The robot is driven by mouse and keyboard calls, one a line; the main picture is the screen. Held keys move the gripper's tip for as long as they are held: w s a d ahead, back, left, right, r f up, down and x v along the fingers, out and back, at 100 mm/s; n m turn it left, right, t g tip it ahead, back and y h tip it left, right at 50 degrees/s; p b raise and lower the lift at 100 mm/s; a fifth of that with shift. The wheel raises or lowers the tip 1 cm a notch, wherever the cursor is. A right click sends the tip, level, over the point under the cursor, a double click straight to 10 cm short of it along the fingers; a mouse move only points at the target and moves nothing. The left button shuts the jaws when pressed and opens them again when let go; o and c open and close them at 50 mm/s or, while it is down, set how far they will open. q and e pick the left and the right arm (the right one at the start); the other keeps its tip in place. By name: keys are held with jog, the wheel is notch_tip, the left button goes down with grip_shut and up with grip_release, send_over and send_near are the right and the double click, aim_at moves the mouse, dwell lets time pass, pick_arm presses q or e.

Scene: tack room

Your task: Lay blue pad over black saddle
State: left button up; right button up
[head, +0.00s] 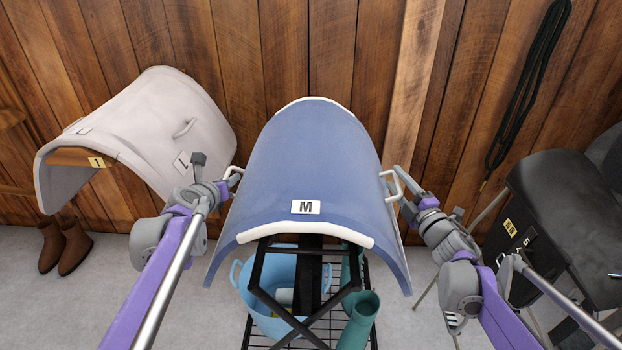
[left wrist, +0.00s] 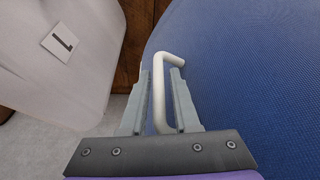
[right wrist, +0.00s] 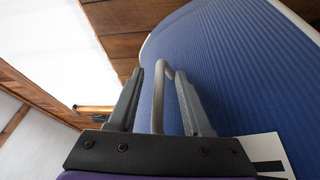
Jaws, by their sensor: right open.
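The blue pad (head: 310,150) with white edging and an "M" label is draped over a black wire rack (head: 262,335) in the middle of the head view. It has a white handle on each side. My left gripper (head: 232,180) is at the left handle (left wrist: 161,90), which stands between its open fingers. My right gripper (head: 402,192) is at the right handle (right wrist: 158,95), with its open fingers either side of it. The black saddle (head: 565,190) is at the right edge of the head view, partly cut off and partly behind my right arm.
A blue tub (head: 268,318) and a teal boot (head: 360,320) are in the rack. Brown boots (head: 75,245) stand on the floor. A black strap (head: 525,80) hangs on the wooden wall.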

pick_arm(q)
jog(key=shift+w+f, duration=0.15)
jog(key=shift+w, duration=0.15)
pick_arm(e)
jog(key=shift+w+a, duration=0.1)
jog(key=shift+w, duration=0.2)
pick_arm(q)
jog(key=shift+c, duration=0.3)
pick_arm(e)
jog(key=shift+c, duration=0.3)
pick_arm(q)
grip_shut()
pick_arm(e)
jog(key=c, duration=0.5)
grip_shut()
jog(key=shift+r, duration=0.1)
